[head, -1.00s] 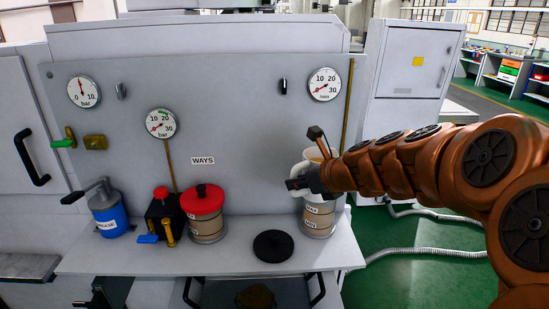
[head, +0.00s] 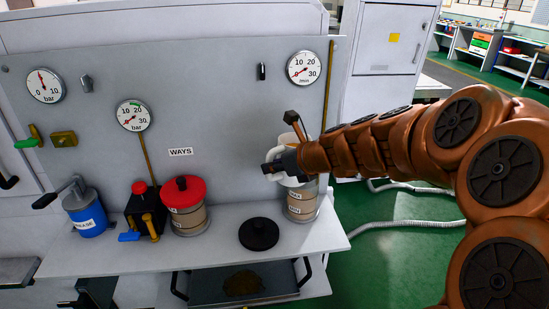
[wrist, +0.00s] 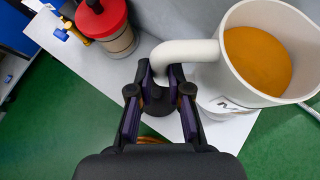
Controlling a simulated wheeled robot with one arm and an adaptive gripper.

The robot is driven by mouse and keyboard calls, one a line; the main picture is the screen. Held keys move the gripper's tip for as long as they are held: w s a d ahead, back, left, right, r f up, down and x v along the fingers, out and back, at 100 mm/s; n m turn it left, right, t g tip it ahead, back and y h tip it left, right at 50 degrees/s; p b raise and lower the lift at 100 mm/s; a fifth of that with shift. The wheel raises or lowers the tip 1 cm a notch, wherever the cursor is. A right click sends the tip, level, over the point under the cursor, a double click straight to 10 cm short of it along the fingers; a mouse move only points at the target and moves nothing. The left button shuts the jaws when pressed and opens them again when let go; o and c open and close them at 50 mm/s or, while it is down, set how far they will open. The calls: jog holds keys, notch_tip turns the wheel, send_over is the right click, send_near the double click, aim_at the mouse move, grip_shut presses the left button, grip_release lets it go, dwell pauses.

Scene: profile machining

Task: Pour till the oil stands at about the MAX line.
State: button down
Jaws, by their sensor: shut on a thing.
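My gripper (head: 275,168) is shut on the handle (wrist: 188,50) of a white jug (wrist: 232,70). The wrist view shows amber oil (wrist: 258,60) inside the jug. In the head view my gripper partly hides the jug, which is above a clear reservoir (head: 300,203) with MAX and MIN marks at the shelf's right end. Brownish oil shows through the reservoir's wall; its exact level against the MAX line is too small to tell. In the wrist view the jug hides most of the reservoir. No falling stream of oil is visible.
A black round lid (head: 259,236) lies on the white shelf (head: 215,255). Left of it stand a red-lidded pot (head: 186,210), a small black unit with a red knob (head: 143,207) and a blue grease can (head: 86,215). A grey panel with gauges rises behind.

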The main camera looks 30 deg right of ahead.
jog(key=shift+a+f+p, duration=0.1)
jog(key=shift+f+p, duration=0.05)
jog(key=shift+p, duration=0.2)
jog(key=shift+m+y, duration=0.3)
jog(key=shift+r+p, duration=0.4)
jog(key=shift+p, duration=0.5)
jog(key=shift+r+m+y+p, duration=0.3)
jog(key=shift+y+p, duration=0.1)
jog(key=shift+p, duration=0.55)
jog(key=shift+r+m+y, duration=0.4)
jog(key=shift+r, duration=0.05)
